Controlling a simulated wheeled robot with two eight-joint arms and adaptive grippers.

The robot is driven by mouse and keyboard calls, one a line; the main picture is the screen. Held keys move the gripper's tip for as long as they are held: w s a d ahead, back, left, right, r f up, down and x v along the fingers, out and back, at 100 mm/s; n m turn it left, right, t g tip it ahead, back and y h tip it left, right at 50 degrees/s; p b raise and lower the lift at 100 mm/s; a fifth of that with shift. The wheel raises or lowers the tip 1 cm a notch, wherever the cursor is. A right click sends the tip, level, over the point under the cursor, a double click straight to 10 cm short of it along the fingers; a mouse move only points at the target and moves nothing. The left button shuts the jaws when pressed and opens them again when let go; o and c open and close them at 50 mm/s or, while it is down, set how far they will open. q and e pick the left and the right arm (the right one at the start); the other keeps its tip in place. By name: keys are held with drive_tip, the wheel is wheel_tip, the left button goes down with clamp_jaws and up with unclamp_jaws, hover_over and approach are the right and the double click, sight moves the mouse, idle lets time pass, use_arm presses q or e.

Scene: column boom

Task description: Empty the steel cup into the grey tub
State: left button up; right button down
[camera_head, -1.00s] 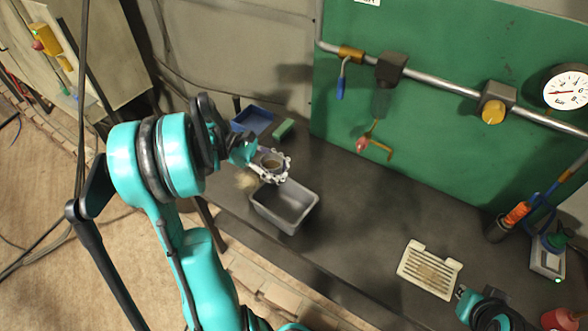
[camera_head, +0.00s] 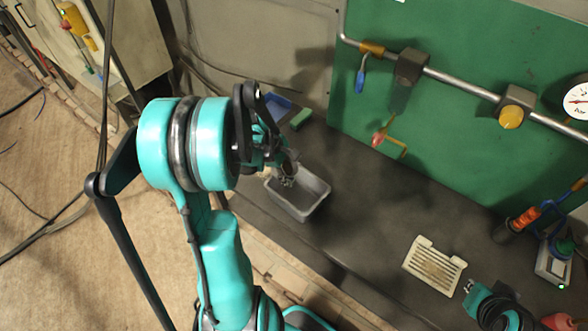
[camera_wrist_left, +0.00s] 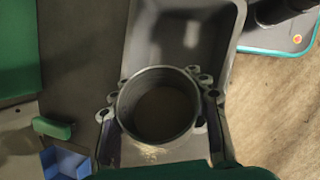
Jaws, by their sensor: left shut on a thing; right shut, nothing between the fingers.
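The steel cup (camera_wrist_left: 160,77) is a round, dark-walled metal cup held between my left gripper's fingers (camera_wrist_left: 160,108). Its open mouth faces the left wrist camera, and its inside is too dark to tell what it holds. In the head view my left gripper (camera_head: 288,178) is over the left part of the grey tub (camera_head: 317,190), and the cup is mostly hidden by the hand. The tub also shows behind the cup in the left wrist view (camera_wrist_left: 185,38). My right gripper (camera_head: 469,287) is shut and empty at the lower right, near the bench.
A blue tray (camera_head: 279,103) and a green block (camera_head: 301,120) lie behind the tub. A pale slotted plate (camera_head: 434,266) lies on the dark bench (camera_head: 375,225). A pipe with fittings (camera_head: 455,82) runs along the green panel. Bench between tub and plate is clear.

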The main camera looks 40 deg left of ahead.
use_arm(q)
drive_tip(key=shift+a+f+y, duration=0.1)
drive_tip(key=shift+f+y, duration=0.5)
drive_tip(key=shift+f, duration=0.25)
wheel_tip(320, 180, down, 2)
drive_tip(key=shift+a+b, duration=0.1)
drive_tip(key=shift+b, duration=0.8)
drive_tip(key=shift+r+y+p, duration=0.25)
drive_tip(key=shift+y+p, duration=0.1)
drive_tip(key=shift+y, duration=0.25)
drive_tip(key=shift+r+y, duration=0.1)
drive_tip(key=shift+y, duration=0.3)
drive_tip(key=shift+s+a+r+m+g+y, duration=0.1)
drive_tip(key=shift+m+g+y, duration=0.2)
drive_tip(key=shift+y, duration=0.1)
drive_tip(key=shift+a, duration=0.15)
drive_tip(key=shift+r, duration=0.1)
